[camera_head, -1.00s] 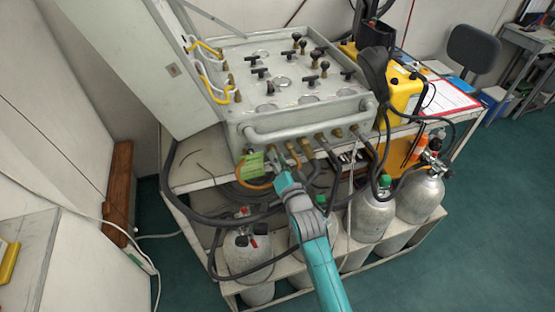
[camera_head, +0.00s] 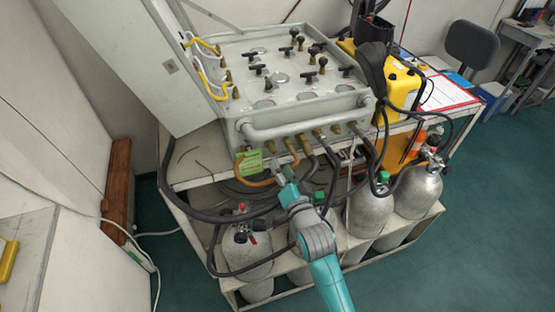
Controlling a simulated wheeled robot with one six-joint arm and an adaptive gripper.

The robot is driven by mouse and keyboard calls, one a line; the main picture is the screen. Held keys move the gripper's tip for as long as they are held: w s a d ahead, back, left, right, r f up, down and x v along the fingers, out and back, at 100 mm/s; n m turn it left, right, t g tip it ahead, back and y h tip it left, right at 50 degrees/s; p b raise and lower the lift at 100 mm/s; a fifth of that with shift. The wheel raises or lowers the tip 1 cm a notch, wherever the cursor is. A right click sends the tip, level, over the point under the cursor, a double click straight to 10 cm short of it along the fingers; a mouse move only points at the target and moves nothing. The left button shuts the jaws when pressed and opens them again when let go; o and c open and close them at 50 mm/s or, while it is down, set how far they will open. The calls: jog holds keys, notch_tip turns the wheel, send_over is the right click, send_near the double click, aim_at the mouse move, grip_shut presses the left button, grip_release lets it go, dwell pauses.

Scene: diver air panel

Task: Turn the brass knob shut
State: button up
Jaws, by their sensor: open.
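The grey air panel box (camera_head: 262,42) stands on the trolley top, its face carrying gauges and several black-handled valves. Brass fittings (camera_head: 301,139) run in a row along its front edge under a tubular grey rail, with hoses on them. I cannot tell which brass part is the knob. My gripper (camera_head: 283,177) is at the end of my teal arm, just below the front fittings, beside an orange hose and apart from the panel face. It is open; its fingertips are small and partly lost among the hoses, and I see nothing held.
A green tag (camera_head: 249,163) hangs at the panel's front left. Black hoses loop below it. Grey cylinders (camera_head: 370,212) stand in the lower rack. The open panel lid (camera_head: 125,55) rises at left. A yellow case (camera_head: 402,85) stands right. Green floor is clear at right.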

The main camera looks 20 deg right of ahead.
jog(key=s, duration=0.6)
jog(key=shift+s, duration=0.3)
jog(key=s+f+n+g, duration=0.1)
jog(key=s+f+n, duration=0.2)
jog(key=s, duration=1.3)
jog(key=s+f+n+g, duration=0.1)
jog(key=s+f+n, duration=0.25)
jog(key=s, duration=1.15)
jog(key=s+r+n+g, duration=0.1)
jog(key=s+r+n, duration=0.1)
jog(key=s, duration=0.7)
jog(key=shift+r+n, duration=0.35)
jog(key=shift+r, duration=0.4)
jog(key=shift+a, duration=0.1)
